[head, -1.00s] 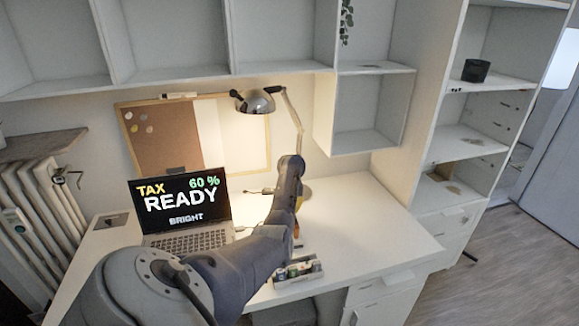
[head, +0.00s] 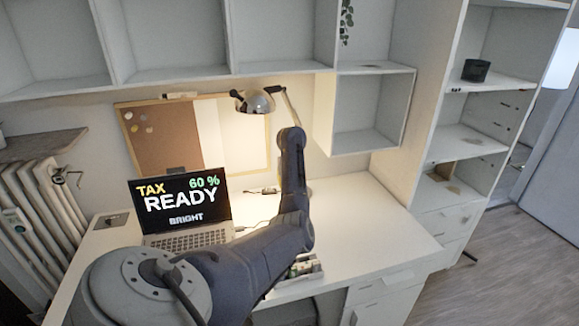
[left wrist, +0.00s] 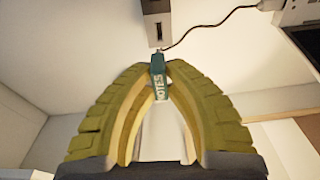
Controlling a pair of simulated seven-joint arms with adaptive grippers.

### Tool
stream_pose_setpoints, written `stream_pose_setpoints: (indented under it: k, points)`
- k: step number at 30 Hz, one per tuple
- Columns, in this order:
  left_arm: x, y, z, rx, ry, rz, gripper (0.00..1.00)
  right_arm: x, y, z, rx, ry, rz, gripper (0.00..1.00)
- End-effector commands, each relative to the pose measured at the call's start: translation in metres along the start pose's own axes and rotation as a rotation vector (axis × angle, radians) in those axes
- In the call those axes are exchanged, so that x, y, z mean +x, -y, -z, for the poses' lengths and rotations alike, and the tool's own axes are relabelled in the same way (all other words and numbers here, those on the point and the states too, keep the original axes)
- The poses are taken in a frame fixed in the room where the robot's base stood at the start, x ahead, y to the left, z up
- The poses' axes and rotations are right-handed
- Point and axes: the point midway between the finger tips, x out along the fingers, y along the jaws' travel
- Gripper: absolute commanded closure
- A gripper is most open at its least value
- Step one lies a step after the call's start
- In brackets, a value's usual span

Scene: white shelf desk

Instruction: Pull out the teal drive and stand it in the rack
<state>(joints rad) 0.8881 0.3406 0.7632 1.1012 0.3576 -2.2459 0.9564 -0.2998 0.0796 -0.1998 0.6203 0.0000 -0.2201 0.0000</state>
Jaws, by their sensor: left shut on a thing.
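The teal drive (left wrist: 158,82), marked "NOTES", is between the yellow-green fingertips of my left gripper (left wrist: 158,74) in the left wrist view. The fingers are shut on it. Its far end points at a grey hub (left wrist: 156,24) and looks a little apart from it. In the head view the hub (head: 263,190) lies on the desk left of my arm, and my left gripper and the drive are hidden behind my arm. The rack (head: 312,276) sits near the desk's front edge, partly covered by my arm, with small things in it. My right gripper is not in view.
A laptop (head: 182,206) stands open at the left of the desk (head: 375,225); its screen reads "TAX READY", "60 %" and "BRIGHT". A lamp (head: 255,101) leans over the back. A cable (left wrist: 205,28) runs from the hub. The desk's right side is clear.

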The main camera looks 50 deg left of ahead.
Motion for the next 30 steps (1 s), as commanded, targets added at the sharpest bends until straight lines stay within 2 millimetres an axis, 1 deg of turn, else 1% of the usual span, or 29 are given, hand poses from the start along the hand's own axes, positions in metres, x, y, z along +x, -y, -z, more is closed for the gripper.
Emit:
stream_pose_setpoints:
  k: [18,30]
  points:
    - [-0.021,0.000,0.003,0.000,0.000,-0.001,1.00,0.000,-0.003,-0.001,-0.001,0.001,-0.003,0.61]
    - [-0.034,0.000,0.005,0.000,0.000,-0.001,1.00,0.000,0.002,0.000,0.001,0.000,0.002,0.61]
